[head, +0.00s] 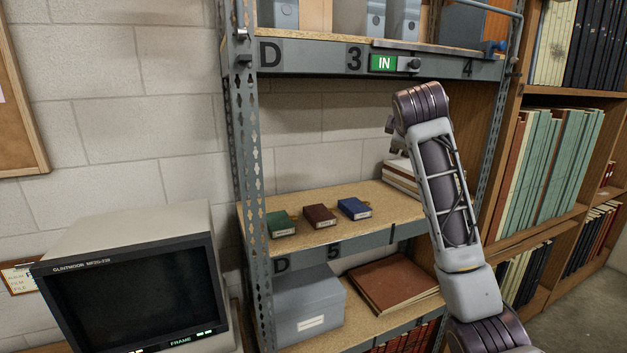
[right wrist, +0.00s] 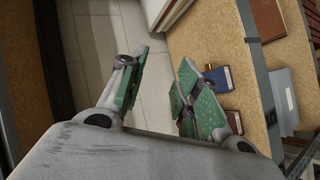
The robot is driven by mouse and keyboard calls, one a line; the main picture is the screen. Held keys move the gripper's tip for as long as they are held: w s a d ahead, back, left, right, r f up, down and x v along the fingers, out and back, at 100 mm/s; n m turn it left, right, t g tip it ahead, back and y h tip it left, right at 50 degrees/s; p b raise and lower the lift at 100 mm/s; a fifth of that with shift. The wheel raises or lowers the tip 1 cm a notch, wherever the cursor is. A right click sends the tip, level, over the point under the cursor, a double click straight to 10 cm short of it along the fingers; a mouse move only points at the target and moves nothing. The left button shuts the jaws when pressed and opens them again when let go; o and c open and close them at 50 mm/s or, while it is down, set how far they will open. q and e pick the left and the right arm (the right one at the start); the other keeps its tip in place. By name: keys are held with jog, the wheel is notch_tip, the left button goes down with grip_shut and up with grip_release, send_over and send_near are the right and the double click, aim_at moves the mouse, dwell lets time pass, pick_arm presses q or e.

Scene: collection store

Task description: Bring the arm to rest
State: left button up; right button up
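My right arm rises from the bottom right of the head view, in front of the shelf unit. Its gripper (head: 393,132) is mostly hidden behind the arm's upper end. In the right wrist view the right gripper (right wrist: 161,70) has its two green-padded fingers spread apart. Only wall shows between the fingertips, so it holds nothing. The blue box (right wrist: 218,78) on the shelf shows beside the right-hand finger in that view. My left gripper is in neither view.
Green (head: 281,223), dark red (head: 319,215) and blue (head: 354,208) small boxes stand on the middle shelf (head: 330,233). A sliding IN sign (head: 384,63) is on the upper shelf edge. A monitor (head: 135,290) stands left, a bookcase (head: 545,212) right.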

jog(key=s+f+m+g+y, duration=0.1)
jog(key=s+f, duration=0.3)
jog(key=f, duration=0.8)
jog(key=s+f+m+g, duration=0.2)
jog(key=s+f, duration=0.1)
jog(key=f, duration=0.9)
jog(key=s+f+m+g+y, duration=0.1)
jog(key=s+f, duration=0.3)
jog(key=f, duration=0.8)
jog(key=s+f+m+g, duration=0.2)
jog(key=s+f, duration=0.4)
jog(key=s, duration=0.4)
jog(key=s+f+m+g+y, duration=0.1)
jog(key=s+f+m, duration=0.1)
jog(key=s+f, duration=0.55)
jog(key=s+f+m+g, duration=0.2)
jog(key=s+f, duration=0.3)
jog(key=s, duration=0.7)
notch_tip(320, 180, down, 36)
jog(key=s+g+b, duration=0.1)
jog(key=s+b, duration=0.1)
jog(key=s, duration=0.1)
jog(key=s+d+f+b, duration=0.1)
jog(key=s+d+f, duration=0.1)
jog(key=s+f, duration=0.8)
jog(key=s+d+f+g+b, duration=0.1)
jog(key=s+f, duration=1)
jog(key=shift+s+d, duration=0.3)
jog(key=shift+d, duration=0.05)
